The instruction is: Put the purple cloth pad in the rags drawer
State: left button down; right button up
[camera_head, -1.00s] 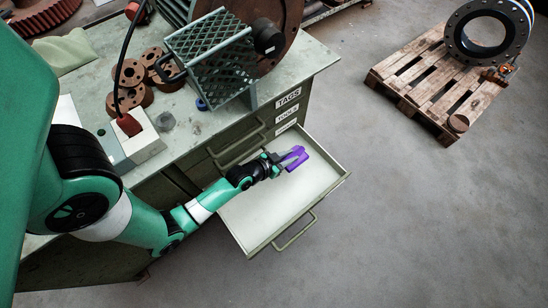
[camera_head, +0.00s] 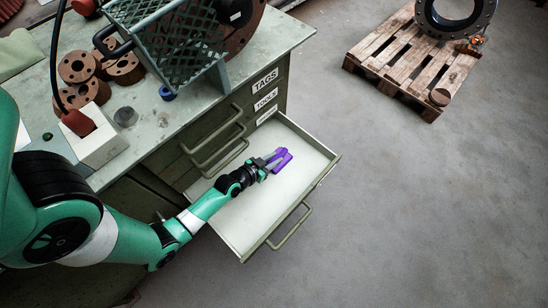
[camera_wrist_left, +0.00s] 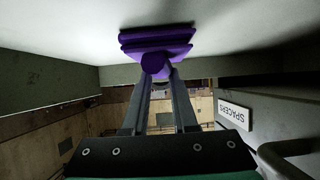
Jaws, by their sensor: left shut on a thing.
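The purple cloth pad (camera_head: 281,161) is held in my left gripper (camera_head: 266,165), low inside the open drawer (camera_head: 233,222). The drawer has a pale, otherwise bare floor, and its own label does not show. In the left wrist view the folded pad (camera_wrist_left: 157,42) sits at the tips of my left gripper's fingers (camera_wrist_left: 155,72), close to the pale drawer floor. I cannot tell if it touches the floor. My left gripper is shut on the pad. My right gripper is not in view.
Shut drawers above carry labels reading TAGS (camera_head: 265,82) and TOOLS (camera_head: 266,99); a SPACERS label (camera_wrist_left: 235,117) shows in the left wrist view. A green mesh crate (camera_head: 180,40) and brown flanges (camera_head: 77,67) stand on the bench. A pallet (camera_head: 405,62) lies on clear floor.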

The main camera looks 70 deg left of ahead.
pick_arm(q)
jog(key=shift+w+f, duration=0.1)
jog(key=shift+f, duration=0.05)
jog(key=c, duration=0.7)
grip_release()
jog(key=shift+r, duration=0.3)
jog(key=shift+s+d+r+p, duration=0.1)
jog(key=shift+s+r+p, duration=0.1)
jog(key=shift+s+p, duration=0.1)
jog(key=p+v, duration=0.2)
jog(key=v, duration=0.3)
jog(key=shift+s+d+r, duration=0.15)
jog(key=shift+s+r, duration=0.1)
jog(key=shift+s, duration=0.05)
jog(key=v, duration=0.5)
jog(key=shift+s+d+p, duration=0.1)
jog(key=shift+s+p, duration=0.15)
jog(key=shift+p, duration=0.05)
